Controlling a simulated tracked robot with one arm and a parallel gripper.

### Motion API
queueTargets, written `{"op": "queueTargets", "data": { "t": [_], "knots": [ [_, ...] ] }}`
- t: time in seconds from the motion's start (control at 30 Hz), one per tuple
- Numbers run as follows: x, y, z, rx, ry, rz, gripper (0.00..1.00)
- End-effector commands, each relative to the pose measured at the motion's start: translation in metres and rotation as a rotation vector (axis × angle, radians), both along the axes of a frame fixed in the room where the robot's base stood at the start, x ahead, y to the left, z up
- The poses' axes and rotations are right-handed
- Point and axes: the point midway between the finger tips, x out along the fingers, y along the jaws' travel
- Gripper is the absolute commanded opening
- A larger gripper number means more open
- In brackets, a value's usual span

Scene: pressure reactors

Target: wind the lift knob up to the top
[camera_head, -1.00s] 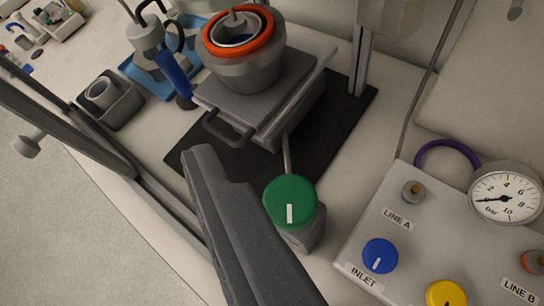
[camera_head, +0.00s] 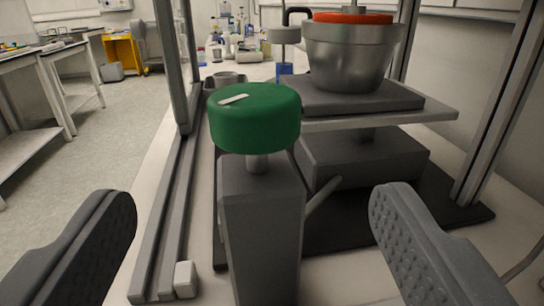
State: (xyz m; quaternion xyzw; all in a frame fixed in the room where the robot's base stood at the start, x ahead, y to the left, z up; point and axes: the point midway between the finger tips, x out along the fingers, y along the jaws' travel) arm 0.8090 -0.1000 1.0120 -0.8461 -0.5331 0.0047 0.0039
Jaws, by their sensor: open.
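The green lift knob (camera_head: 254,117) with a white mark on its top sits on a short shaft above a grey post (camera_head: 261,220), left of centre. The lift platform (camera_head: 345,96) stands behind it to the right, raised above a grey block (camera_head: 364,161). A steel vessel (camera_head: 350,57) with a red-orange ring (camera_head: 353,18) rests on the platform. My gripper (camera_head: 254,222) is open and empty, its two dark ribbed fingers wide apart in the foreground. The post and knob show between the fingers, farther off; neither finger appears to touch the knob.
Upright metal rails stand left (camera_head: 179,70) and right (camera_head: 490,110) of the lift. A black mat (camera_head: 455,210) lies under it. A small white block (camera_head: 186,279) is near the front. Floor shows at left; side benches stand beyond.

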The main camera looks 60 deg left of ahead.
Motion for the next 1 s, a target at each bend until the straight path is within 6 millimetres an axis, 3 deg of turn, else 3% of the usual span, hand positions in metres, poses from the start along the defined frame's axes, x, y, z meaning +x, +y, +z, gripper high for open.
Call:
{"op": "queueTargets", "data": {
  "t": [0.27, 0.7, 1.0],
  "knots": [
    [0.008, 0.017, -0.004, -0.001, -0.013, 0.005, 0.76],
    [0.041, 0.090, -0.004, -0.001, -0.012, 0.007, 0.76],
    [0.056, 0.119, -0.004, -0.002, -0.011, 0.004, 0.76]
  ]
}}
